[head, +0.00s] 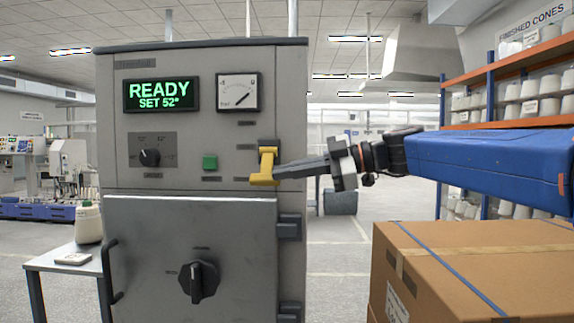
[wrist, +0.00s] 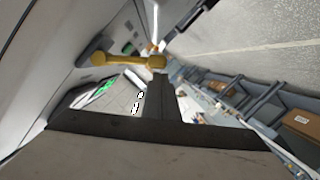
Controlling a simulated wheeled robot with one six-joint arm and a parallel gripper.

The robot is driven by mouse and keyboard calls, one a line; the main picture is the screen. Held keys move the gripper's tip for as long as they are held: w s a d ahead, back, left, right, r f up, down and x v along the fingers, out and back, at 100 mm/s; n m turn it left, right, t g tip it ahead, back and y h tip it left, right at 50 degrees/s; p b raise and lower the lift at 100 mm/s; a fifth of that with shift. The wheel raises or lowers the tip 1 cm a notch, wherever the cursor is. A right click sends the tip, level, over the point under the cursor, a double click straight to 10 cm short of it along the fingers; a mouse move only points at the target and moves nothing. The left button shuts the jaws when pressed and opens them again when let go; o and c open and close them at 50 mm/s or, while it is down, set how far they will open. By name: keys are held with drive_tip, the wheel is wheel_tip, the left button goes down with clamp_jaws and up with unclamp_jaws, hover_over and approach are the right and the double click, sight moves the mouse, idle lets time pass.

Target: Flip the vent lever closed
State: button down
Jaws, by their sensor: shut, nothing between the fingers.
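The yellow vent lever (head: 265,164) is on the right side of the grey machine's front, to the right of a green button. It runs roughly vertically, with a wider foot at its lower end. My gripper (head: 280,173) comes in from the right, its fingers shut and empty, with the tips at the lever's lower part. In the wrist view the lever (wrist: 128,61) lies across, just beyond the tips of my shut gripper (wrist: 158,78). Whether the tips touch it I cannot tell.
The grey machine (head: 208,220) has a lit READY display (head: 161,94), a gauge (head: 238,92) and a black door knob (head: 199,281). Cardboard boxes (head: 470,260) stand below my arm at right. A small table (head: 65,262) stands at left.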

drive_tip(key=shift+w+f, duration=0.15)
drive_tip(key=shift+f, duration=0.15)
drive_tip(key=shift+f, duration=0.1)
idle(0.3)
drive_tip(key=s+d+r, duration=0.4)
drive_tip(key=d+r, duration=0.1)
drive_tip(key=d, duration=0.4)
drive_tip(key=shift+s+d+r, duration=0.15)
drive_tip(key=shift+s+d, duration=0.15)
drive_tip(key=shift+s, duration=0.05)
idle(0.6)
